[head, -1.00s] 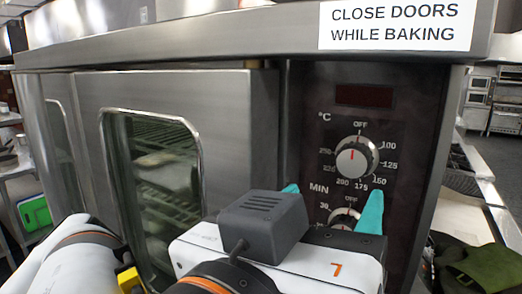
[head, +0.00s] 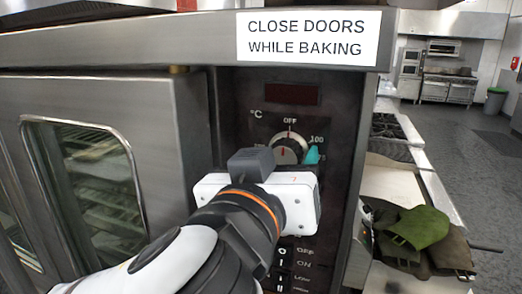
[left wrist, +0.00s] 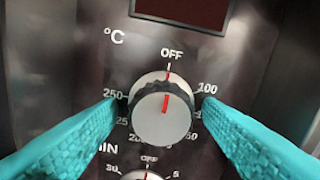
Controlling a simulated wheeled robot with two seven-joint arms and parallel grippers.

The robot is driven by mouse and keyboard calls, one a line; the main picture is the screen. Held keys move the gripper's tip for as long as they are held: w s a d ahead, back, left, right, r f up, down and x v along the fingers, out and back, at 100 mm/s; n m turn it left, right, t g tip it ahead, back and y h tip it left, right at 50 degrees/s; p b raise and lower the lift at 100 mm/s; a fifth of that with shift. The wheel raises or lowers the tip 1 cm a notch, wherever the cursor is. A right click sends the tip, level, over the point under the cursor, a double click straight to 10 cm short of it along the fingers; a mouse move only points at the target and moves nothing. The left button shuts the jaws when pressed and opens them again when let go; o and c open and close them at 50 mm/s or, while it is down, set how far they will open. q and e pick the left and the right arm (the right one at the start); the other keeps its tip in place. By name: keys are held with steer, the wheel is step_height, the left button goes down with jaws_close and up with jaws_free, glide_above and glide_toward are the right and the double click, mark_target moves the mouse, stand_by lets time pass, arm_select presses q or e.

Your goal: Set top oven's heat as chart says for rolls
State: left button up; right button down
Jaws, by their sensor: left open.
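The temperature knob (head: 288,148) of the oven is a silver dial with a red mark, under a °C label. In the left wrist view the knob (left wrist: 162,112) has its red mark pointing up to OFF, with numbers such as 100 and 250 around it. My left gripper (left wrist: 160,102) is open, with one teal finger on each side of the knob; whether they touch it I cannot tell. In the head view my gripper body hides the lower dial. That minutes dial (left wrist: 147,175) shows partly in the wrist view. The chart is not in view.
A dark display (head: 292,94) sits above the knob. Switches (head: 282,262) are below. The oven door (head: 85,180) is closed at left. A sign (head: 308,37) reads CLOSE DOORS WHILE BAKING. Green cloth or mitts (head: 418,228) lie on the counter at right.

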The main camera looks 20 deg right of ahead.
arm_select(q)
steer(key=shift+d, duration=0.15)
steer(key=c, duration=0.8)
